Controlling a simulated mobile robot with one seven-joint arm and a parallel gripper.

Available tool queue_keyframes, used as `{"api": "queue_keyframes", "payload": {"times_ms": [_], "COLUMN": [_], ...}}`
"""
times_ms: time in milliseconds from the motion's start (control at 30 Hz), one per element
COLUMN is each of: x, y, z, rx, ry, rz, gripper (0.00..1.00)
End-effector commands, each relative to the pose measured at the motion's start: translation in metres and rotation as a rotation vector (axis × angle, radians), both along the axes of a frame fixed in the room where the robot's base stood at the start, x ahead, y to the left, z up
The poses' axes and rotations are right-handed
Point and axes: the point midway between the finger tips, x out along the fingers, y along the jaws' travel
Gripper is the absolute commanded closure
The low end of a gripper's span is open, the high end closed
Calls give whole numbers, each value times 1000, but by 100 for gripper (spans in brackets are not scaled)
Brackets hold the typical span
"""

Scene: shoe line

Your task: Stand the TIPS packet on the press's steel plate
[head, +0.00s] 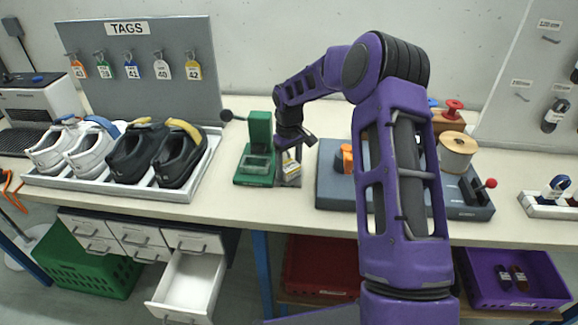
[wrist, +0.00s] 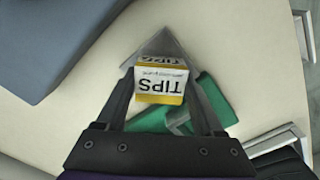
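The TIPS packet (wrist: 161,84) is a small white and yellow box; its lettering shows upside down in the wrist view. My gripper (wrist: 162,78) has a finger against each side of it and appears shut on it. The packet also shows in the head view (head: 289,166), under my gripper (head: 293,155) and just right of the green press (head: 259,135). The grey steel plate (wrist: 166,42) shows behind the packet in the wrist view, and its edge shows below it in the head view (head: 291,182). I cannot tell whether the packet touches the plate.
A grey tray of shoes (head: 110,187) stands left of the press. A blue-grey base (head: 334,190) with tools and a thread spool (head: 457,152) stands to the right, partly behind my arm. Bare bench top (head: 225,195) lies in front. A drawer (head: 188,284) hangs open below.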

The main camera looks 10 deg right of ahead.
Motion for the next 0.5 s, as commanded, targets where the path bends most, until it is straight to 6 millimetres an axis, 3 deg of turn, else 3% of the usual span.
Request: {"api": "queue_keyframes", "payload": {"times_ms": [67, 367, 500], "x": [0, 0, 1], "y": [0, 0, 0], "z": [0, 1, 13], "rx": [0, 0, 0], "ry": [0, 0, -4], "rz": [0, 0, -1], "gripper": [18, 18, 18]}}
